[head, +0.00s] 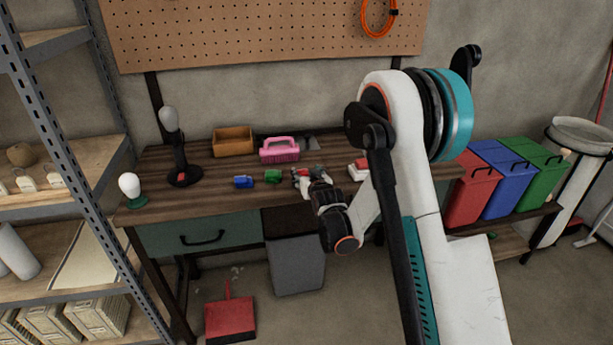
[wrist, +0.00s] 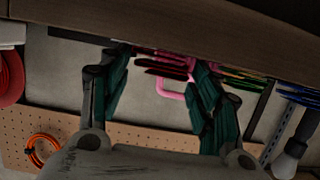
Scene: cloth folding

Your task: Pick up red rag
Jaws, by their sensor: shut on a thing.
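The red rag (wrist: 160,70) shows in the wrist view as dark red folded layers between the fingers of my gripper (wrist: 158,58). The fingers are shut on it, close to the tabletop edge. In the head view my gripper (head: 307,179) is low over the front of the workbench (head: 215,203), and a bit of red shows by its fingers. Most of the rag is hidden there by the gripper. I cannot tell whether the rag still touches the bench.
A green rag (head: 273,176) and a blue rag (head: 243,182) lie left of my gripper. A red-and-white item (head: 358,169) is to the right. A grey bin (head: 296,258) stands below the bench.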

